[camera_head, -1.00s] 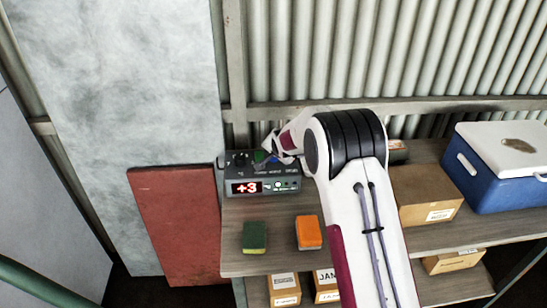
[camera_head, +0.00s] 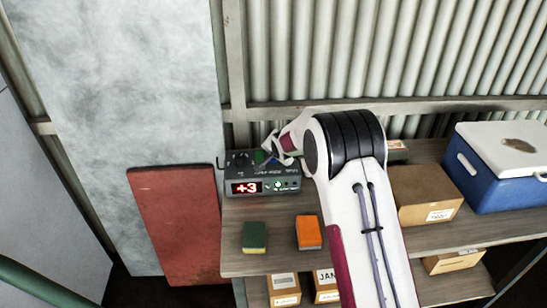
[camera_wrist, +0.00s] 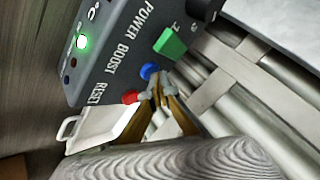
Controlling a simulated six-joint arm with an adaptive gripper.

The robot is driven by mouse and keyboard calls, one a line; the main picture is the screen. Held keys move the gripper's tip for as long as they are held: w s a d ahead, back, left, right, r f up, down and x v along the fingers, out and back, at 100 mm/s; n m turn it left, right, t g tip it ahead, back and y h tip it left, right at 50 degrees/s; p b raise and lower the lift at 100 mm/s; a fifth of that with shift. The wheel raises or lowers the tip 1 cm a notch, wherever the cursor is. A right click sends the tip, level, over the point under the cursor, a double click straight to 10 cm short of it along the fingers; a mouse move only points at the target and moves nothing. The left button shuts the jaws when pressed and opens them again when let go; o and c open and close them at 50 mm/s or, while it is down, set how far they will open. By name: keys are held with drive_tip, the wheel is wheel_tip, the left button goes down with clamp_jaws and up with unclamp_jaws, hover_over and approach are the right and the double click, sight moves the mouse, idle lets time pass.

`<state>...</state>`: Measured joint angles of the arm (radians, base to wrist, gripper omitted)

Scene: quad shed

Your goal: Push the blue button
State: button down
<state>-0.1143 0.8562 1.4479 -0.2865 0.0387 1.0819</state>
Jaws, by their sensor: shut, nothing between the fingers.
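The dark grey control box (camera_head: 212,181) stands on the shelf with a red "+3" on its display. In the wrist view, the box (camera_wrist: 105,55) has a green rocker (camera_wrist: 170,43) beside POWER, a round blue button (camera_wrist: 149,71) beside BOOST and a red button (camera_wrist: 130,97) beside RESET. My gripper (camera_wrist: 154,92) is shut and empty. Its tips are right by the blue button, close to the red one; I cannot tell whether they touch the blue button. In the head view my gripper (camera_head: 268,155) is over the box's top and partly hides its controls.
A cardboard box (camera_head: 425,195) and a blue-and-white cooler (camera_head: 490,165) stand to the right. A red board (camera_head: 178,225) leans at left. The corrugated wall is close behind.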

sight(274, 159)
drive_tip(key=shift+f, duration=0.15)
drive_tip(key=shift+r, duration=0.75)
drive_tip(key=shift+r, duration=0.1)
idle(0.4)
drive_tip(key=shift+r, duration=2.9)
